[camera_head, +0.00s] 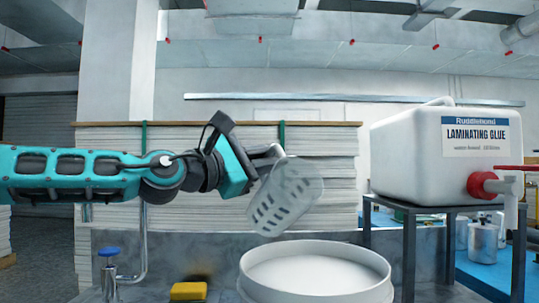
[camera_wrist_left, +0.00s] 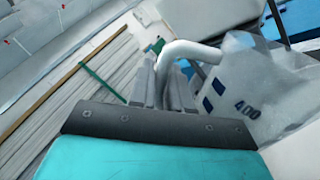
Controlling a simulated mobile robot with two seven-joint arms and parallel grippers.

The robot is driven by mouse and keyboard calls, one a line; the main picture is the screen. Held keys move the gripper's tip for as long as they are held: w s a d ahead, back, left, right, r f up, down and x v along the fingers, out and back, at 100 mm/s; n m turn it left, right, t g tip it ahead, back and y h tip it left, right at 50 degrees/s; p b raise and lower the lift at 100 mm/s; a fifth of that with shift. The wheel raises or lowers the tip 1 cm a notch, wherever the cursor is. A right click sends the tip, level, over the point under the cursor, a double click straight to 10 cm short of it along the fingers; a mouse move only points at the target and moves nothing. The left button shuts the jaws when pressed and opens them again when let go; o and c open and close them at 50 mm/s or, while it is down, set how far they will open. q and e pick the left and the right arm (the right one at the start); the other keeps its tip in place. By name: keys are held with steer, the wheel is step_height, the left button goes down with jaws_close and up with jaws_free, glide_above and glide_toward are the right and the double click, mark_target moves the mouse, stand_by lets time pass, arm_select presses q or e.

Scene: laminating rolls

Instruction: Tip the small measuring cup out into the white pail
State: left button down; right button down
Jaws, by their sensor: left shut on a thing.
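The small measuring cup (camera_head: 287,197) is translucent with dark marks on its side. It is tilted in the air above the white pail (camera_head: 250,288), apart from its rim. My left gripper (camera_head: 266,160) is shut on the cup's handle (camera_wrist_left: 190,50); in the left wrist view the cup (camera_wrist_left: 250,90) shows to the right of the fingers. The pail stands at the bottom centre of the head view, with a pale, smooth surface inside. I cannot tell whether anything is in the cup or flowing from it. My right gripper is not in view.
A white laminating glue tank (camera_head: 410,160) with a red tap (camera_head: 483,185) stands on a dark stand (camera_head: 410,214) at the right. A yellow sponge (camera_head: 188,291) and a blue-topped dispenser (camera_head: 108,270) are left of the pail. Stacked sheets (camera_head: 330,145) stand behind.

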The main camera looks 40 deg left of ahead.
arm_select(q)
steer(key=shift+w+a+f+n, duration=0.15)
steer(key=shift+a+n, duration=0.2)
steer(key=shift+n, duration=0.25)
stand_by(0.4)
steer(key=shift+a+n+p, duration=0.15)
steer(key=shift+n+p, duration=0.25)
steer(key=shift+n, duration=0.1)
steer(key=shift+w+a+n+y+p, duration=0.1)
steer(key=shift+a+n+y+p, duration=0.1)
steer(key=shift+n+p, duration=0.25)
steer(key=shift+w+a+n+y+p, duration=0.1)
steer(key=shift+n+y+p, duration=0.15)
steer(key=shift+n, duration=0.4)
